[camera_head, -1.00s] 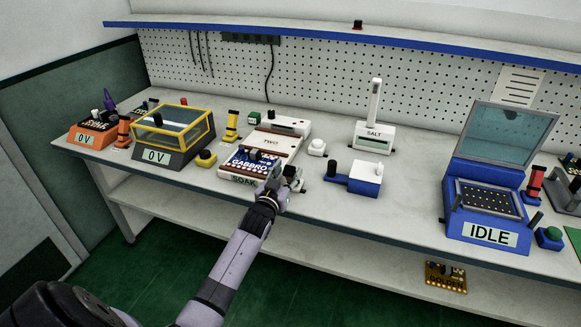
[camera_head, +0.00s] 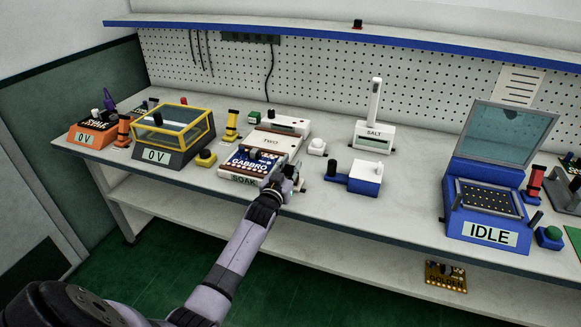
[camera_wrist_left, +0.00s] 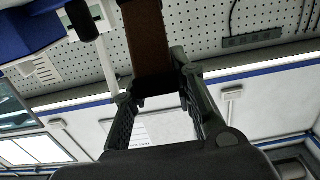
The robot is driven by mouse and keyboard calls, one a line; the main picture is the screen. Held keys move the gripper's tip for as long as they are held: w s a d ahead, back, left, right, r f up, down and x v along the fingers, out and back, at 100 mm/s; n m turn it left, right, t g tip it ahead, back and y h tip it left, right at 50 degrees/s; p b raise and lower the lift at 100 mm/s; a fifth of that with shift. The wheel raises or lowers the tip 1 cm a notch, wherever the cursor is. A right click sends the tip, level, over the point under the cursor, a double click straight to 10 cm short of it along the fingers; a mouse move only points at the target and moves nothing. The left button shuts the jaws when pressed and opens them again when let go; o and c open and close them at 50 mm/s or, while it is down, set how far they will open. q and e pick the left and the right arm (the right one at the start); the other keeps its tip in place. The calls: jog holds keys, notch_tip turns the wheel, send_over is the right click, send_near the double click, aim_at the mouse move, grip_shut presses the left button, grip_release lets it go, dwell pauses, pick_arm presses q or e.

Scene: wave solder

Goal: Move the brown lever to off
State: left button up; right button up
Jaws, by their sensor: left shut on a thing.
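The brown lever (camera_wrist_left: 150,45) shows in the wrist view as a brown bar between the fingertips of my left gripper (camera_wrist_left: 152,90). The gripper is shut on it. In the head view my left gripper (camera_head: 287,178) is at the front right corner of the white and brown machine (camera_head: 264,143), which bears a blue "GABBRO" board (camera_head: 252,160) and a front label that looks like "SOAK". The gripper hides the lever there, so its setting and any off mark cannot be read. My right gripper is not in view.
A white and blue box (camera_head: 366,178) with a black knob stands just right of the gripper. A yellow button (camera_head: 206,158) and a yellow-framed case (camera_head: 176,130) are to the left. A blue "IDLE" machine (camera_head: 488,205) stands at the right. The bench front between is clear.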

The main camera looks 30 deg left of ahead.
pick_arm(q)
grip_shut()
dwell(0.3)
